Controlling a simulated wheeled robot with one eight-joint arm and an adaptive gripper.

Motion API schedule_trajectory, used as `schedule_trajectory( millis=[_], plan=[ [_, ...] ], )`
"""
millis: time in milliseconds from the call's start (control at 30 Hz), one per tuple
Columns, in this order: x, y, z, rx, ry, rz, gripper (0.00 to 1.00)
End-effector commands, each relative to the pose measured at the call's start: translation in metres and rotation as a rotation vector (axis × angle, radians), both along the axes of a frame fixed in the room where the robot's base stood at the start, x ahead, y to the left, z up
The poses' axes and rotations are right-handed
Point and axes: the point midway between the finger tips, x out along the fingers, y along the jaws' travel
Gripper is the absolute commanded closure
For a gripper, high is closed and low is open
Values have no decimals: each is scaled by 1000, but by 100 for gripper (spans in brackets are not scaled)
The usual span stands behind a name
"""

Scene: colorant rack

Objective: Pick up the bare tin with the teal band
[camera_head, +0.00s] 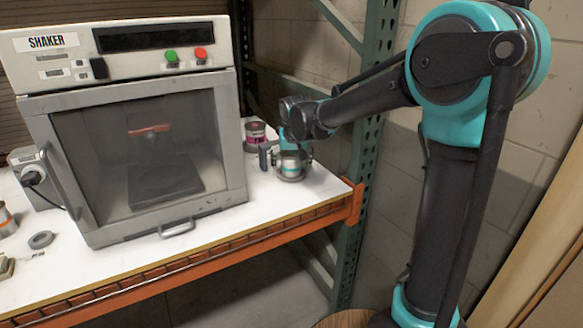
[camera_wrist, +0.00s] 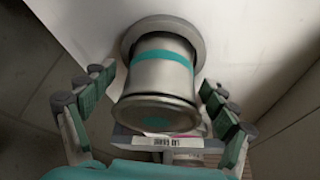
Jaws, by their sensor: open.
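The bare metal tin with the teal band (camera_wrist: 162,72) stands between the fingers of my gripper (camera_wrist: 155,105) in the wrist view. The tin rests on a round grey base (camera_wrist: 133,35). My gripper is open, with one finger on each side of the tin and a visible gap to both. In the head view the tin (camera_head: 290,165) is at the right end of the white bench, and my gripper (camera_head: 286,157) is around it from above. The fingers partly hide it there.
A tin with a pink label (camera_head: 255,135) stands just behind my gripper. The shaker cabinet (camera_head: 140,130) is to the left, its door shut. The bench's orange front edge (camera_head: 355,203) and a green rack post (camera_head: 368,110) are close on the right. A grey ring (camera_head: 41,240) lies far left.

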Motion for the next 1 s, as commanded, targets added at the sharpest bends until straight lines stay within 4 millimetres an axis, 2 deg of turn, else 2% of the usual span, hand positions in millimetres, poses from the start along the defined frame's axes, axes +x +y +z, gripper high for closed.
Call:
schedule_trajectory(
  millis=[167,667,1000],
  plan=[
    [0,0,0,0,0,0,13],
    [0,0,0,0,0,0,74],
    [0,0,1,0,0,0,74]
  ],
)
